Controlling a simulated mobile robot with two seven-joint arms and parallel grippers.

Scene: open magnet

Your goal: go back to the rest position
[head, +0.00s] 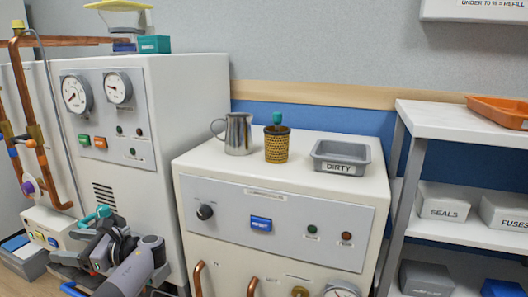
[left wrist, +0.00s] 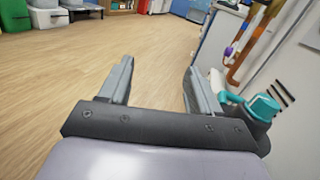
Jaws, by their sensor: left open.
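My left gripper (head: 64,278) is low at the left of the head view, in front of the tall white cabinet. In the left wrist view, its two grey fingers (left wrist: 156,88) stand wide apart with only floor between them. It is open and empty. A dark grey fitting with a teal cap (left wrist: 262,108) is just right of the fingers in the left wrist view. Teal also shows just above the gripper in the head view (head: 97,214). My right gripper is not in view.
The tall cabinet (head: 190,90) with gauges and copper pipes (head: 35,130) stands at the left. A lower cabinet (head: 270,205) bears a metal jug (head: 238,134), a mesh cup (head: 277,147) and a DIRTY tray (head: 340,166). Shelves (head: 465,122) stand right. Wood floor (left wrist: 110,45) is open ahead of the fingers.

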